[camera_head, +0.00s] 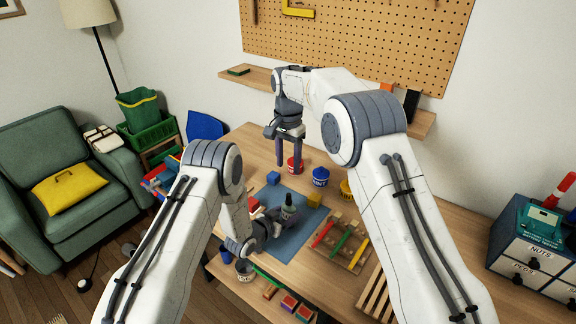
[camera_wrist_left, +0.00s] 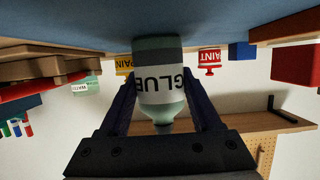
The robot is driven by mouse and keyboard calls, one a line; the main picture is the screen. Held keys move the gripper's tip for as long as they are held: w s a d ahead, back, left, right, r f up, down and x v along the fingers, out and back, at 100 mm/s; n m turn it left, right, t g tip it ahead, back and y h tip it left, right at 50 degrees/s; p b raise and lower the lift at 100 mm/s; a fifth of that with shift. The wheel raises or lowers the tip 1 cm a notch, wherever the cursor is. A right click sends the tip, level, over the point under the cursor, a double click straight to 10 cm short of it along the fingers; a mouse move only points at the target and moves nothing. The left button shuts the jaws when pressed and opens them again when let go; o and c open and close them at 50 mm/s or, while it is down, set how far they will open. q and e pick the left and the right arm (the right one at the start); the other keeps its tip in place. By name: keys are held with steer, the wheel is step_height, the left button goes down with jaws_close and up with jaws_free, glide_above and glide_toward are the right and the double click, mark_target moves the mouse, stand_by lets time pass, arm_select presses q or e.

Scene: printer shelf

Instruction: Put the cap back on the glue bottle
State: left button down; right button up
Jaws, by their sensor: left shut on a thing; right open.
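The glue bottle (camera_head: 288,207) stands upright at the blue mat (camera_head: 272,246), pale green with a dark green band and a white label. The wrist view is upside down and shows the bottle (camera_wrist_left: 162,78) with its narrow top pointing away from the mat. My left gripper (camera_head: 281,217) is shut on its body; the fingers flank it in the left wrist view (camera_wrist_left: 160,97). Whether the base touches the mat is unclear. My right gripper (camera_head: 285,163) is open, fingers down, by a red paint pot (camera_head: 295,166) at the back. I cannot make out a separate glue cap.
A blue paint pot (camera_head: 320,177), a yellow pot (camera_head: 346,188), a blue block (camera_head: 273,178) and a yellow block (camera_head: 314,199) stand around the mat. A wooden rack with coloured sticks (camera_head: 340,244) lies to the right. A drawer unit (camera_head: 530,250) is at far right.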

arm_select(q)
jaws_free()
steer(key=b+v, duration=0.2)
steer(key=v, duration=0.7)
steer(key=shift+s+a+r+b, duration=0.15)
steer(key=shift+s+a+b, duration=0.1)
steer(key=shift+a+b, duration=0.05)
arm_select(e)
step_height(320, 180, down, 3)
steer(key=shift+r, duration=0.15)
arm_select(q)
steer(key=shift+s+a+r, duration=0.15)
steer(key=shift+s, duration=0.15)
